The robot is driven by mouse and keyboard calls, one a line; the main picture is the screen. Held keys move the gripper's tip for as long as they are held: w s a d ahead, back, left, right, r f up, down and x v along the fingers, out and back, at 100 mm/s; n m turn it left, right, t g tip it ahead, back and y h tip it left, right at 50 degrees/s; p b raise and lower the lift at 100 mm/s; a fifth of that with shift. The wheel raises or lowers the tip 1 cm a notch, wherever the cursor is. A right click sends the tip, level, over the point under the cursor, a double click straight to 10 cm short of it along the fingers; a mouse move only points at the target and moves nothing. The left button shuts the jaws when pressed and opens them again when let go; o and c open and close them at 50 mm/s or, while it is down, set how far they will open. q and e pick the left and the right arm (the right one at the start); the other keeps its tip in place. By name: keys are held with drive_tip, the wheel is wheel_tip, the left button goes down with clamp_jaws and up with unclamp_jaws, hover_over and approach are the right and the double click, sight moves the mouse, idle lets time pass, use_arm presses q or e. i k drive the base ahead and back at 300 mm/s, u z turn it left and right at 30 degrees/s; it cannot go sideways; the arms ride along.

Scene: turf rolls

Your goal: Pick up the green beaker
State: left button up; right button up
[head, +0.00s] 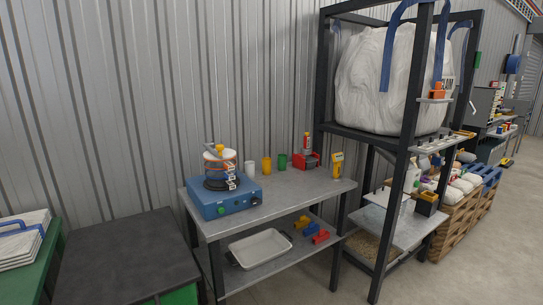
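The green beaker (282,161) stands upright on the grey workbench (300,190), near its back edge by the corrugated wall. A yellow-orange beaker (266,165) stands to its left, and a white beaker (250,169) stands further left. A red device (306,160) is just to the right of the green beaker. Neither of my grippers shows in the head view.
A blue sieve shaker (224,197) fills the bench's left end. A yellow handheld meter (337,166) stands at the right. A white tray (260,249) lies on the lower shelf. A black rack (398,165) holding a big white bag (385,80) stands right. The bench's front middle is clear.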

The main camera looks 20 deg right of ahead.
sight(282, 158)
drive_tip(key=i, duration=0.7)
drive_tip(key=z, duration=2.4)
drive_tip(key=i, duration=3.15)
drive_tip(key=u, duration=1.85)
